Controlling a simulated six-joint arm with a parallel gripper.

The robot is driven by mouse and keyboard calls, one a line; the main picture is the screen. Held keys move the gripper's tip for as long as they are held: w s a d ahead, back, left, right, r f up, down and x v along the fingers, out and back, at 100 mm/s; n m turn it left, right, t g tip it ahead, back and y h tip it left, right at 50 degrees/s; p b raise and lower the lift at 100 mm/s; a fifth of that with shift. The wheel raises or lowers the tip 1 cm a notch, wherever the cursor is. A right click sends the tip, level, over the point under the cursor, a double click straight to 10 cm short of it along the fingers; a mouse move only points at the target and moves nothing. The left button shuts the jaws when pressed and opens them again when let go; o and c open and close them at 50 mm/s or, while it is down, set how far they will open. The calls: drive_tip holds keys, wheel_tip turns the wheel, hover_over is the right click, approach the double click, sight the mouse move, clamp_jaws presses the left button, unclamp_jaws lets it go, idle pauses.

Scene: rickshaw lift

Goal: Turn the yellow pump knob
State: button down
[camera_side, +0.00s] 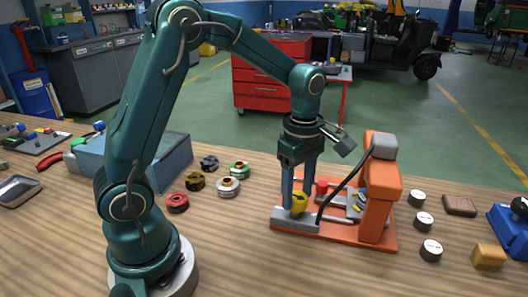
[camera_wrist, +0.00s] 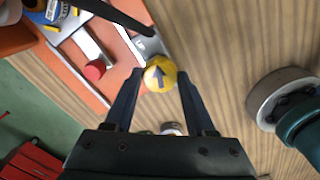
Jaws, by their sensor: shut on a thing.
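The yellow pump knob (camera_side: 299,202) is a small round knob on the left end of the orange pump unit's base (camera_side: 335,234). In the wrist view the knob (camera_wrist: 160,74) shows a dark arrow on its face, pointing towards the top of the picture. My gripper (camera_side: 301,200) points down over it, with one finger on each side. In the wrist view my gripper (camera_wrist: 160,80) has its fingertips at the knob's left and right edges, shut on it.
The orange pump column (camera_side: 378,205) and a black hose (camera_side: 338,190) stand close right of my gripper. Several round coloured parts (camera_side: 228,186) lie to the left. Several white-topped cylinders (camera_side: 424,221) stand to the right. The table front is clear.

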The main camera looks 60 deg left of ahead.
drive_tip(key=m, duration=0.4)
drive_tip(key=shift+m, duration=0.4)
drive_tip(key=m, duration=0.3)
drive_tip(key=shift+m, duration=0.3)
drive_tip(key=m, duration=1.2)
drive_tip(key=shift+m, duration=0.3)
drive_tip(key=m, duration=0.3)
drive_tip(key=shift+m, duration=0.4)
drive_tip(key=m, duration=0.3)
drive_tip(key=shift+m, duration=2.1)
